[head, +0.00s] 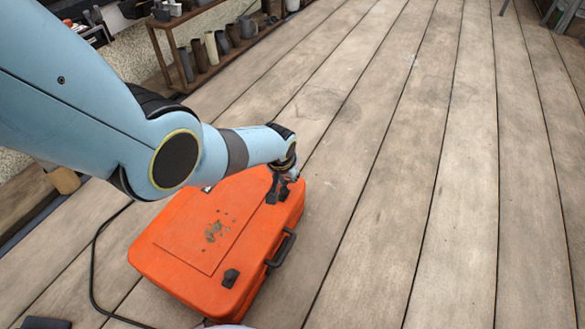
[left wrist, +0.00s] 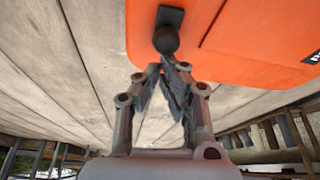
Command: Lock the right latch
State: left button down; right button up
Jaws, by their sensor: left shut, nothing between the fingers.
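An orange case (head: 190,235) lies on the plank floor. Its dark handle (head: 281,248) is on the right-hand side. A dark latch (head: 272,192) sits at the far end of that edge, partly behind my left gripper, and a second dark latch (head: 230,278) sits at the near end. My left gripper (head: 287,178) is over the far latch. In the left wrist view, my left gripper (left wrist: 166,66) has its fingertips together, empty, right at the rounded dark end of a latch (left wrist: 167,38). Whether they touch cannot be told. My right gripper is out of view.
A black cable (head: 93,265) runs along the floor left of the case. A wooden shelf (head: 215,70) with several cups and vases stands at the back left. The plank floor (head: 440,180) right of the case is clear.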

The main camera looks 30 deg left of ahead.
aim_at(283, 199)
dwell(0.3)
pick_arm(q)
jog(key=v, duration=1.2)
jog(key=shift+s+f, duration=0.1)
dwell(0.3)
